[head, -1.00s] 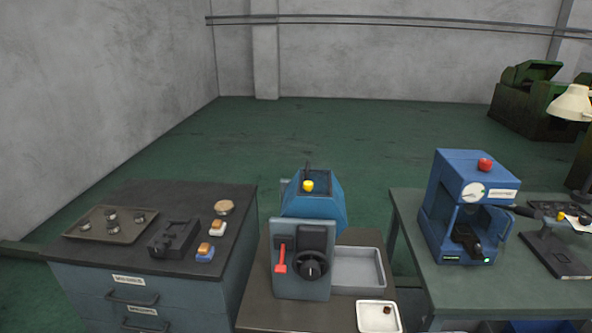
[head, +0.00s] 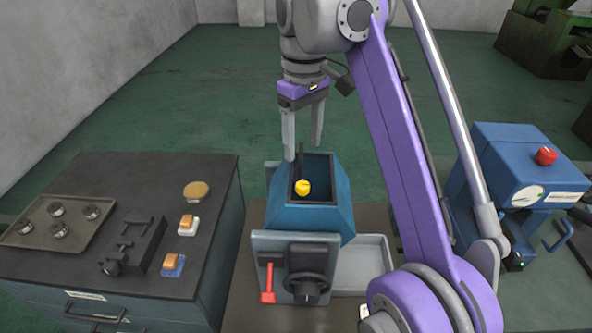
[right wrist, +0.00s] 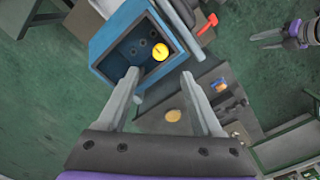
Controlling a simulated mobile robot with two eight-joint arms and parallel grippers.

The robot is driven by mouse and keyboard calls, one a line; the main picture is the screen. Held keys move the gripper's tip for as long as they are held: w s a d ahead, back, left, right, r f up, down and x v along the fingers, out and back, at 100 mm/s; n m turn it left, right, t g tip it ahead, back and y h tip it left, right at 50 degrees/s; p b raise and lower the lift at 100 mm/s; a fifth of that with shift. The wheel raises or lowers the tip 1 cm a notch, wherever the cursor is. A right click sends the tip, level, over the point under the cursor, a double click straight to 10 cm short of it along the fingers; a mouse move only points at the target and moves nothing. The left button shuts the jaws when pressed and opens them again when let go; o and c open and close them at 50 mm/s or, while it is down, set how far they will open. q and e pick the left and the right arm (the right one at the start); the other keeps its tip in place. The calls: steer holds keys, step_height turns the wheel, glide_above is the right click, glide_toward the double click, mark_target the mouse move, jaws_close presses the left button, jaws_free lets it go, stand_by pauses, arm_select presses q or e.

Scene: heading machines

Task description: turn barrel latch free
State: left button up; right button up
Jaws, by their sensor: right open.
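I cannot tell which part is the barrel latch. My right gripper (head: 303,151) is open and empty, pointing down at the hopper's back edge. In the right wrist view its fingers (right wrist: 159,76) are spread, with the yellow knob (right wrist: 159,53) beyond them. A second purple gripper, apparently my left (right wrist: 268,41), shows small at the upper right there.
A dark cabinet (head: 205,240) at left holds a plate with round parts (head: 35,235), a black fixture (head: 135,245) and two orange-topped switches. A grey tray (head: 375,240) lies right of the machine. A blue press (head: 500,165) stands farther right, partly behind my right arm.

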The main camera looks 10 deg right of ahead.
mark_target(303, 184)
step_height(303, 184, down, 9)
steer(key=b, duration=0.3)
steer(key=shift+s, duration=0.15)
steer(key=shift+f, duration=0.45)
arm_select(q)
steer(key=f, duration=0.1)
steer(key=s+f, duration=0.1)
steer(key=f, duration=0.2)
steer(key=shift+s+f, duration=0.3)
arm_select(e)
jaws_close()
